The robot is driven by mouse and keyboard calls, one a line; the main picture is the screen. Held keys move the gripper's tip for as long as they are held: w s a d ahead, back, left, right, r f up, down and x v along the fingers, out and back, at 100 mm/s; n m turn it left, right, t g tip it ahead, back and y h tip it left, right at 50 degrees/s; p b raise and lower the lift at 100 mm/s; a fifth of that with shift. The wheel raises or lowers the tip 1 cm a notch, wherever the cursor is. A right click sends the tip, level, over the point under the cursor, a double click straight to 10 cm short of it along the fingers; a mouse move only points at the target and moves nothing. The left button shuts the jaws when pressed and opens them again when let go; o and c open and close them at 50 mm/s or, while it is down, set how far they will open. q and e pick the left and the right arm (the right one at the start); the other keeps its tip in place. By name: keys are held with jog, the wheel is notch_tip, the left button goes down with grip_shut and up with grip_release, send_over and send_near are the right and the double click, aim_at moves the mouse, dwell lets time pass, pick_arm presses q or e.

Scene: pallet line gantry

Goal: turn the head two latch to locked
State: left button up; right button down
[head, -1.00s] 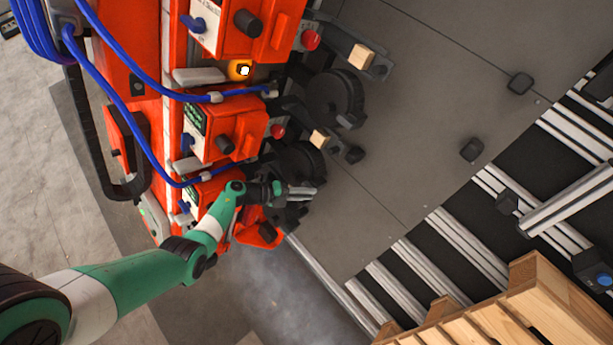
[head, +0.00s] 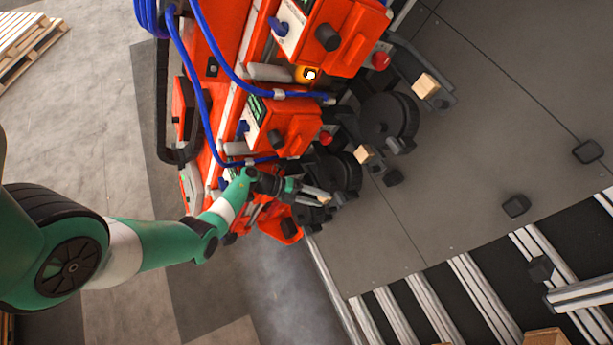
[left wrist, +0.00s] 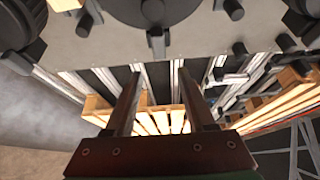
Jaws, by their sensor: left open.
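Several orange heads stand in a slanting row in the head view. The top head (head: 335,35) and the middle head (head: 285,122) each carry a black knob and a blue lever. The top blue lever (head: 279,26) and middle blue lever (head: 243,128) show clearly; the lowest blue lever (head: 223,184) is small and partly hidden by my arm. I cannot tell which is the head two latch. My left gripper (head: 316,195) is open by the lowest head, just below a black wheel (head: 340,170). Its empty fingers show in the left wrist view (left wrist: 158,92). My right gripper is not in view.
Blue hoses (head: 215,60) hang across the heads. Red buttons and wooden blocks (head: 425,85) stick out on their right. A grey plate (head: 480,110) lies to the right, with metal rails (head: 480,290) below it. A wooden pallet (left wrist: 155,120) shows beyond the fingers in the left wrist view.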

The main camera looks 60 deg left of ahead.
pick_arm(q)
jog(key=v, duration=0.4)
jog(key=shift+s+a, duration=0.15)
jog(key=shift+s, duration=0.1)
jog(key=shift+r, duration=0.1)
